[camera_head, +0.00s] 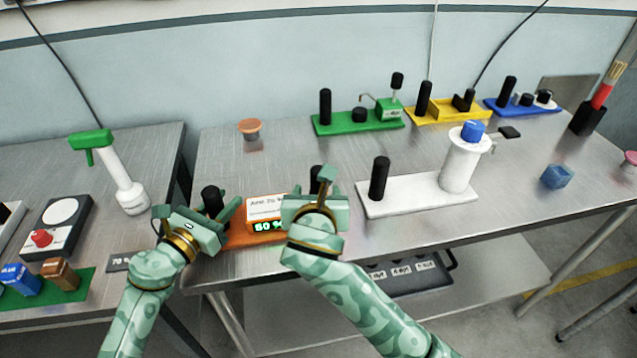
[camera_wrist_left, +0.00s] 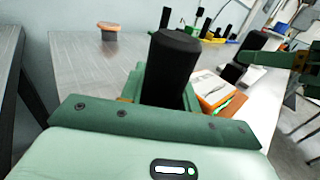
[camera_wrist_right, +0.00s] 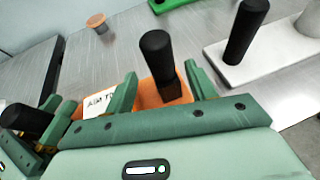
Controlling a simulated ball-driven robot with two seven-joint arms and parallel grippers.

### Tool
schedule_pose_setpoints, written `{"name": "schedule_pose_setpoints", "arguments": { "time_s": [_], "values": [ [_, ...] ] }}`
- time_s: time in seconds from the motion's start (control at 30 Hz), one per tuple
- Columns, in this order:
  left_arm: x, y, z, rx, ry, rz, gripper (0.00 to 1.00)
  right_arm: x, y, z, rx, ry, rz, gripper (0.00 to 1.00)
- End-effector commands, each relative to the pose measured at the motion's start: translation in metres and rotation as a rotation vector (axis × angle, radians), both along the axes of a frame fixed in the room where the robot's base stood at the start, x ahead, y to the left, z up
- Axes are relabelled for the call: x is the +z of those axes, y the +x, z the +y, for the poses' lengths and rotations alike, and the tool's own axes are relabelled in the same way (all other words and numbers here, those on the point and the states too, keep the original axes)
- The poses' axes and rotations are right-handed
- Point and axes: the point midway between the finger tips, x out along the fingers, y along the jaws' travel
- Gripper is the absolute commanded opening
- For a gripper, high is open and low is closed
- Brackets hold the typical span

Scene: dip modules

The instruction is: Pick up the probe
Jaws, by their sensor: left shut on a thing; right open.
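An orange module (camera_head: 237,239) with a white label and a green percent display lies near the table's front edge. A black cylindrical grip (camera_head: 211,197) stands at its left end and a second black grip (camera_head: 315,178) at its right end. I cannot tell which one belongs to the probe. My left gripper (camera_head: 199,212) is shut on the left black grip, which rises between its fingers in the left wrist view (camera_wrist_left: 172,65). My right gripper (camera_head: 316,196) is open, with its fingers either side of the right black grip (camera_wrist_right: 158,55), which stands on the orange base.
A white module (camera_head: 425,193) with a black grip and a white cylinder stands close to the right. Green (camera_head: 345,127), yellow (camera_head: 447,114) and blue modules (camera_head: 520,108) line the back. An orange-topped item (camera_head: 249,127) stands back left. The table's middle is clear.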

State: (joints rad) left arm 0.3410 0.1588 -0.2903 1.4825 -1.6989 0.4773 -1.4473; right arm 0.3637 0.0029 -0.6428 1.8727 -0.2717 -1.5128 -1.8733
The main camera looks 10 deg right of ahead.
Motion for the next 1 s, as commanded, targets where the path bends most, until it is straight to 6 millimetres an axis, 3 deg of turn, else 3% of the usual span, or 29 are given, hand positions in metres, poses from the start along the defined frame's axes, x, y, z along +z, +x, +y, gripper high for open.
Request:
{"name": "schedule_pose_setpoints", "arguments": {
  "time_s": [0.33,0.63,0.8,1.0],
  "values": [
    [-0.001,0.000,0.000,0.000,0.000,0.001,0.00,-0.011,0.045,-0.014,-0.002,0.000,0.000,0.56],
    [-0.001,0.000,0.000,0.000,0.000,0.001,0.00,-0.014,0.052,-0.015,-0.001,0.002,0.000,0.56],
    [-0.001,0.000,0.000,0.000,0.001,0.002,0.00,-0.014,0.051,-0.015,-0.001,0.003,-0.001,0.08],
    [-0.001,0.000,0.000,0.001,0.001,0.001,0.00,-0.014,0.051,-0.015,-0.001,0.003,-0.001,0.07]
  ]
}}
